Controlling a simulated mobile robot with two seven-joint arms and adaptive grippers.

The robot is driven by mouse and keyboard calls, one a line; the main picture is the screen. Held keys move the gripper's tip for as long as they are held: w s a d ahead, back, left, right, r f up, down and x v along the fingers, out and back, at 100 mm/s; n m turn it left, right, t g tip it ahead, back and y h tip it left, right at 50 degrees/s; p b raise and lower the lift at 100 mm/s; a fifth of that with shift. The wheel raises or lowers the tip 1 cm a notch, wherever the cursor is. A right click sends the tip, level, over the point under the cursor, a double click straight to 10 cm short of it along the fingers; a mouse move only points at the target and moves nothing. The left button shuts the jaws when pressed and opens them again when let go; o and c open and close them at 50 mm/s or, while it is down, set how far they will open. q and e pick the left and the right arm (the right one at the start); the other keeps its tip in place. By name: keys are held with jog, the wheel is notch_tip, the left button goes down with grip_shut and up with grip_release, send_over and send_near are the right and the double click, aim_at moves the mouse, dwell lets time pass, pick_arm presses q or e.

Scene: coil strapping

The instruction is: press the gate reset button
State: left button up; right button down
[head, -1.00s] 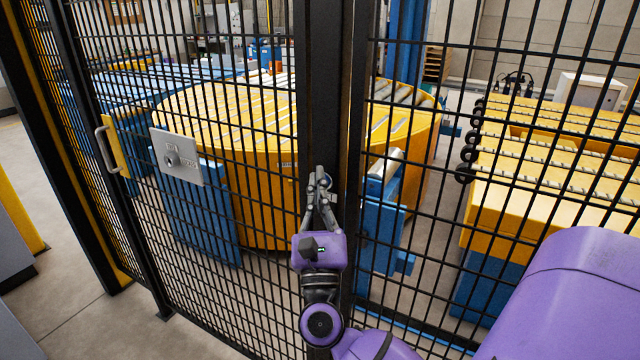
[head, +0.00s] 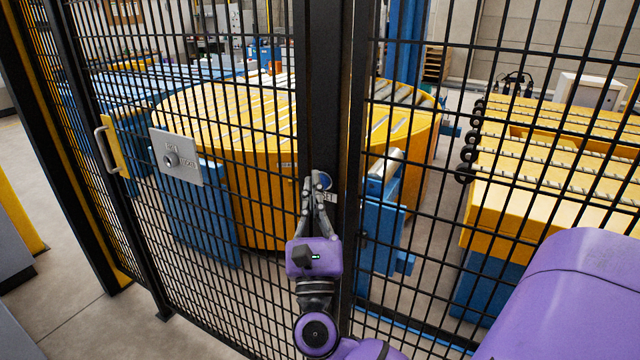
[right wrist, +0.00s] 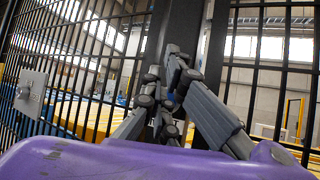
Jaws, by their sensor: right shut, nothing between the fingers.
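The gate reset button (head: 325,181) is a round blue button on the dark fence post (head: 322,110). A small light label shows just below it, partly hidden by my fingers. My right gripper (head: 314,178) is shut and empty, its fingertips just left of the button in the head view; I cannot tell whether they touch it. In the right wrist view the shut fingers (right wrist: 172,62) point up along the post, and only a bit of blue (right wrist: 171,101) shows between them. My left gripper is not in view.
A grey key-switch plate (head: 176,157) is on the mesh to the left, near a gate handle (head: 106,148) on a yellow plate. Black mesh fencing spans both sides of the post. Behind it are a yellow turntable (head: 240,205) and yellow-and-blue conveyors (head: 555,140).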

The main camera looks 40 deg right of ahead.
jog(key=shift+a, duration=0.1)
jog(key=a, duration=0.1)
jog(key=s+a, duration=0.1)
jog(key=a, duration=0.1)
jog(key=s+a, duration=0.1)
jog(key=shift+a, duration=0.25)
dwell(0.8)
